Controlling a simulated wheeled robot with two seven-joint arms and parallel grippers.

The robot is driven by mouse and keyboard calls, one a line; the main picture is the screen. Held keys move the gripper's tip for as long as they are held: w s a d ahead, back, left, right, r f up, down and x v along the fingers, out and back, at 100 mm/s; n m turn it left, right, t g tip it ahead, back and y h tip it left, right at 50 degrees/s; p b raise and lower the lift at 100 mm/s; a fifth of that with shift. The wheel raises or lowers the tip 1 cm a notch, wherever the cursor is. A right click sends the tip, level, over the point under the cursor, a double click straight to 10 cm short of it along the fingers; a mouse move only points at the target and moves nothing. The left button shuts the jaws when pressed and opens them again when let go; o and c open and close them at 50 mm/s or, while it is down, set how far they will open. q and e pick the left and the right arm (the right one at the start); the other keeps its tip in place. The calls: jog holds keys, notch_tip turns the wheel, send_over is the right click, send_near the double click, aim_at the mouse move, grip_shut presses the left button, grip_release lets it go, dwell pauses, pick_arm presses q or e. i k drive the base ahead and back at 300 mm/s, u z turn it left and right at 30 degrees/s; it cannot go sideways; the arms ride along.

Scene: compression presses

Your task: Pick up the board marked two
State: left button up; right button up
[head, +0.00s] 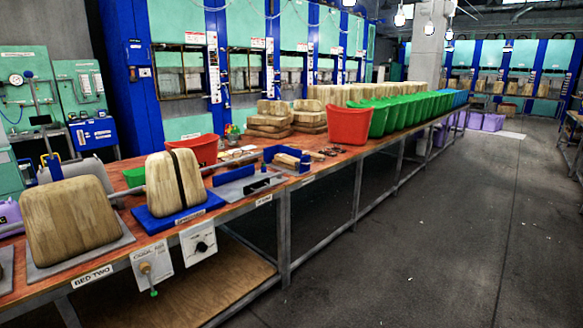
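A rounded wooden board (69,217) stands tilted on a grey plate (80,261) at the left of the long bench. A label reading "BED TWO" (92,277) is on the bench edge below that plate. I cannot read any mark on the board itself. A second wooden board (161,187) with a dark band down it stands on a blue plate (180,218) to the right of the first. The small label on the blue plate is too small to read. Neither of my grippers is in view.
The bench (232,200) also carries a blue-edged tray (248,186), loose tools, a red bin (347,125) and a row of green bins (400,112). A control box (199,240) hangs from its front edge. The grey floor (420,230) at the right is clear.

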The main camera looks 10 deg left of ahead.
aim_at(315, 155)
jog(key=u, duration=1.2)
jog(key=i, duration=0.8)
jog(key=u, duration=0.4)
jog(key=i, duration=0.8)
jog(key=z, duration=0.9)
jog(key=i, duration=0.65)
jog(key=z, duration=0.7)
